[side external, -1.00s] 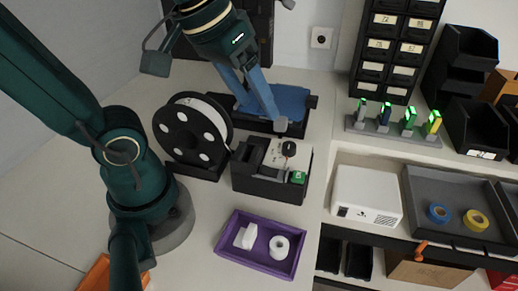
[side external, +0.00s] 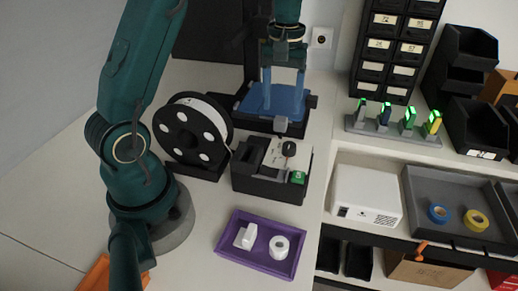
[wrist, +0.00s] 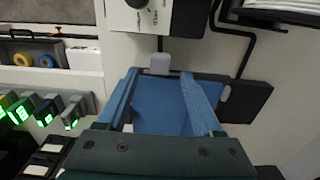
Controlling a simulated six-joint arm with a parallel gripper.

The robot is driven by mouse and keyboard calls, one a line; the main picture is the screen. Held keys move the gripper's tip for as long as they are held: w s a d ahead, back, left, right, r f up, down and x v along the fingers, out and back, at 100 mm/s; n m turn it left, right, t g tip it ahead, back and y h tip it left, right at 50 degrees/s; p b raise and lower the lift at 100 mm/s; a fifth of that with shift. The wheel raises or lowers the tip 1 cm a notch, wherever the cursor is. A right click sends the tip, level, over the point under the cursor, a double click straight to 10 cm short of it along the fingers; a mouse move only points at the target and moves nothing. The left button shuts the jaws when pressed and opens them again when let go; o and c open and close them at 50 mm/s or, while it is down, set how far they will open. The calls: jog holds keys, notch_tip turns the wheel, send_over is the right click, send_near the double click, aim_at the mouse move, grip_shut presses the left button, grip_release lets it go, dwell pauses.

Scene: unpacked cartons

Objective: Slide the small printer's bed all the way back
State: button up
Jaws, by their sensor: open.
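The small printer has a black base (side external: 309,116) and a blue bed (side external: 257,103) with a pale grey tab (side external: 281,125) at its near edge. In the wrist view the bed (wrist: 160,118) lies between and behind my fingers, and the tab (wrist: 159,63) shows just past the fingertips. My gripper (side external: 284,110) points down over the bed, its two blue fingers spread wide and empty. In the wrist view my gripper (wrist: 158,77) has one fingertip on each side of the tab's line. Whether the fingers touch the bed or tab I cannot tell.
A black filament spool (side external: 190,133) stands left of the printer. A black box with a grey panel (side external: 270,187) stands close in front. A purple tray (side external: 231,256) with white parts lies nearer. A rack with green lights (side external: 360,125) is to the right.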

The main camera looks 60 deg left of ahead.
aim_at(281, 119)
jog(key=shift+f, duration=2.1)
grip_shut()
jog(key=shift+r, duration=0.1)
